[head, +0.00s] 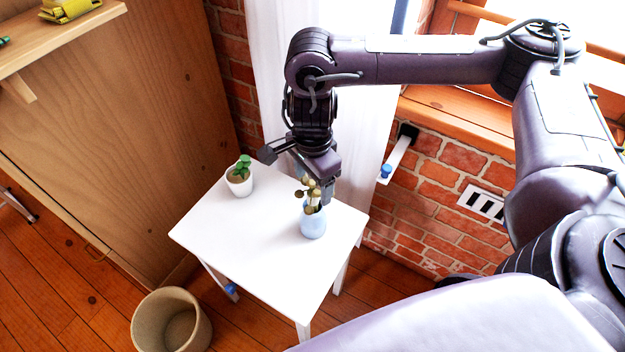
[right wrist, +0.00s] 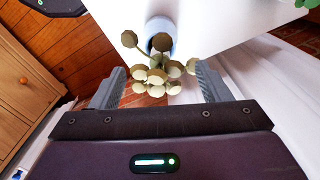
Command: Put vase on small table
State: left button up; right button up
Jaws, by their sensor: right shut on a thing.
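The vase (head: 313,224) is small and light blue, with a plant of round beige heads standing in it. It is upright over the near right part of the small white table (head: 245,250); I cannot tell whether its base touches the top. My right gripper (head: 318,192) reaches down from above and is shut on the vase's plant. In the right wrist view, the fingers (right wrist: 160,88) stand on both sides of the beige heads, and the blue vase (right wrist: 160,27) shows beyond them, partly hidden. My left gripper is not in view.
A white pot with a green plant (head: 239,181) stands at the table's back left. A beige bin (head: 172,322) is on the floor at the front left. A brick wall (head: 430,200) and white curtain (head: 270,80) are behind. The table's left and front are clear.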

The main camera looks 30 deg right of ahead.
jog(key=o, duration=1.4)
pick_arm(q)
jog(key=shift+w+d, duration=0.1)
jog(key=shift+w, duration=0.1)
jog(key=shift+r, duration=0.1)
pick_arm(e)
jog(key=shift+r, duration=0.3)
notch_tip(320, 180, up, 7)
jog(key=shift+f+p, duration=0.2)
jog(key=shift+p, duration=1.05)
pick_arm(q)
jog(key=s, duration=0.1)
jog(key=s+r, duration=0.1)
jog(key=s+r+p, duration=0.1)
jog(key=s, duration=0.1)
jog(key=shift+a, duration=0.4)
pick_arm(e)
notch_tip(320, 180, up, 5)
jog(key=shift+s, duration=0.1)
